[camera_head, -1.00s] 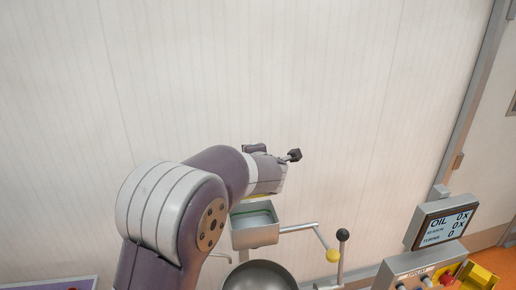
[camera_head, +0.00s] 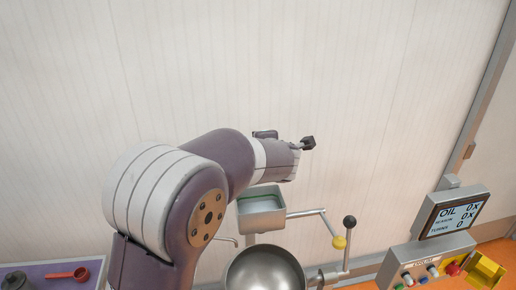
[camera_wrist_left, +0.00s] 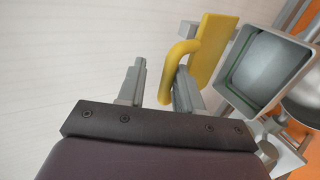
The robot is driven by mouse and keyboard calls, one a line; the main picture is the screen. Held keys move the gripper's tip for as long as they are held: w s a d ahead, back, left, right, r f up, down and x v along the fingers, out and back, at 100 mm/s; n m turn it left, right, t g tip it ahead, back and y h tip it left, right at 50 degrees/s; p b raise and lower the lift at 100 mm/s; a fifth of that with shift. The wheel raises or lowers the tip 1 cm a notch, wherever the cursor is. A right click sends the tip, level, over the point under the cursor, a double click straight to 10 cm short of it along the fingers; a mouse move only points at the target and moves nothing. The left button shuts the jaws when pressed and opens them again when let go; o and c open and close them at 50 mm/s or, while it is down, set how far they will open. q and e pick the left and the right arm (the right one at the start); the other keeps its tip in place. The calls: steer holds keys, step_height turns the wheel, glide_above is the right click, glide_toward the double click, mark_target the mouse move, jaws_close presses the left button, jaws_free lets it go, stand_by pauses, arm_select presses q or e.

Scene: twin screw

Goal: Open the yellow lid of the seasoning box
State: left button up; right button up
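The seasoning box (camera_head: 262,220) is a grey metal box, its open top showing a green inner rim. It also shows at the right of the left wrist view (camera_wrist_left: 232,92). The yellow lid (camera_wrist_left: 212,50) stands raised beside the box opening in the left wrist view, with its curved yellow handle (camera_wrist_left: 168,72) toward my gripper. My left gripper (camera_wrist_left: 160,82) is open. Its right finger sits at the handle, seemingly inside the loop; its left finger is apart from it. In the head view, my arm hides the fingers and lid. My right gripper is not in view.
A round metal pan (camera_head: 264,272) is below the box. A lever with a black knob (camera_head: 350,222) and a yellow knob (camera_head: 339,242) stand to its right. A control panel with a screen (camera_head: 455,214) is further right. A red scoop (camera_head: 68,273) lies at lower left.

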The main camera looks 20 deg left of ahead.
arm_select(q)
steer(key=b+v, duration=0.1)
steer(key=v, duration=0.9)
steer(key=w+d+m+t+h, duration=0.2)
steer(key=d+m+t+h, duration=0.1)
steer(key=d+m, duration=0.15)
steer(key=s+d+f+m+g+h+b, duration=0.25)
steer(key=d+f+m+h+b, duration=0.3)
steer(key=f+m, duration=0.65)
steer(key=s+a+f+m+g+b, duration=0.2)
steer(key=s+f, duration=0.4)
steer(key=f, duration=0.3)
steer(key=s+a+f+m+g+y+b, duration=0.1)
steer(key=s+a+f+m+g+b, duration=0.2)
steer(key=f, duration=0.7)
steer(key=s+a+f+m+g+b, duration=0.2)
steer(key=s+f+b, duration=0.4)
steer(key=s+f, duration=0.3)
steer(key=shift+a+f+m+g+b, duration=0.3)
steer(key=shift+f+m+g, duration=0.35)
steer(key=shift+g, duration=0.5)
